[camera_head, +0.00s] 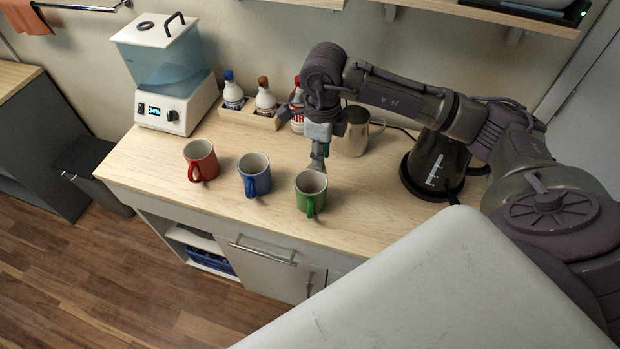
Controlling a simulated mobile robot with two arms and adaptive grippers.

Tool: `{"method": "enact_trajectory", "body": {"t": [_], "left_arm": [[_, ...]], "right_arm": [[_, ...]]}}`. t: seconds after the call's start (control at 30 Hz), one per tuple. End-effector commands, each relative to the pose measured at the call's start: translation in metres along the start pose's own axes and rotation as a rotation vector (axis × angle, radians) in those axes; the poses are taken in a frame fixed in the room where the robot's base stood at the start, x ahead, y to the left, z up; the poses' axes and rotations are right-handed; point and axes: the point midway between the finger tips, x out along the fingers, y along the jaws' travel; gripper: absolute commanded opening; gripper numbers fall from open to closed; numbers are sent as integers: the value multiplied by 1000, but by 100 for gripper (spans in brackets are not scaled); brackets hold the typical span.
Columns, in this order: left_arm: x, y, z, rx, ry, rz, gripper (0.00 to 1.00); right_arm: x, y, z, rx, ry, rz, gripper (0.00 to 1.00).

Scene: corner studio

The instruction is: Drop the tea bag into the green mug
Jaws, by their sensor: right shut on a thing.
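The green mug (311,192) stands upright on the wooden counter, rightmost of three mugs, its handle facing the front. My right gripper (318,160) points down just above and behind the green mug's rim. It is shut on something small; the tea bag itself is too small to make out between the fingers. Whether the fingertips are over the mug's opening or behind it is hard to tell. My left gripper is not in view.
A blue mug (254,175) and a red mug (201,160) stand to the left. A metal pitcher (356,133) and a black kettle (434,165) stand behind and right. Syrup bottles (265,97) sit in a wooden holder near a water dispenser (170,80). The counter's front left is clear.

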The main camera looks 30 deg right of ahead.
Motion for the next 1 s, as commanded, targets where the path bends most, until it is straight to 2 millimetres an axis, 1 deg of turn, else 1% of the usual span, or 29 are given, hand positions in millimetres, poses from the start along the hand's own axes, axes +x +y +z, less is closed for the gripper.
{"method": "enact_trajectory", "body": {"t": [0.07, 0.3, 0.33, 0.5, 0.73, 0.83, 0.93, 1.0], "left_arm": [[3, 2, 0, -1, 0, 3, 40], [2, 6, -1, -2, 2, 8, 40], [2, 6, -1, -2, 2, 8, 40], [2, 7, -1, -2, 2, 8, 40], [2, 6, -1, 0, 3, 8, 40], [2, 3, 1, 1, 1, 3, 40], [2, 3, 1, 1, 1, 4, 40], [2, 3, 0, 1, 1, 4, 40]], "right_arm": [[6, 0, 0, 0, 0, 0, 15], [6, 0, 0, -1, 0, 0, 15], [6, 0, 0, -1, 0, 0, 29], [5, 0, 0, -1, 0, 0, 56], [5, 0, 0, -1, 0, 0, 56], [3, 0, 0, -1, -1, -1, 56], [-6, -1, 1, -1, -3, -2, 56], [-17, -1, 1, -2, -5, -3, 56]]}}
